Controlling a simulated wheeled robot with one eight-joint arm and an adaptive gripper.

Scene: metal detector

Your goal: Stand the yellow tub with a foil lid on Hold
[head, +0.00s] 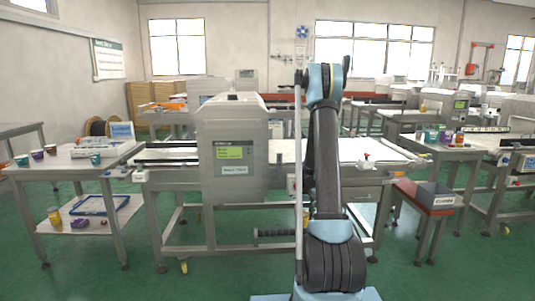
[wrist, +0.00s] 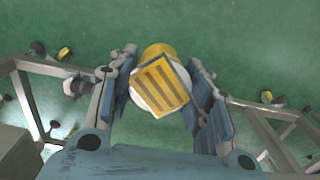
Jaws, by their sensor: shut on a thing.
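In the wrist view my gripper (wrist: 164,68) is shut on a yellow tub (wrist: 158,51), with one blue-grey finger on each side of it. The tub's pale round end faces the camera, with a yellow and brown striped square (wrist: 160,87) over it. I cannot tell whether this end is a foil lid. Green floor shows below the tub. In the head view my arm rises in front of the metal detector's conveyor, and the gripper and held tub cannot be made out. No marking that I can read as Hold shows.
The metal detector (head: 232,150) stands mid-view on its conveyor. At left, a table (head: 66,165) bears several small cups; its lower shelf holds a blue frame (head: 101,205) and a yellow tub (head: 55,217). At right, a grey bin (head: 435,196) stands on a red-topped stand (head: 412,190).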

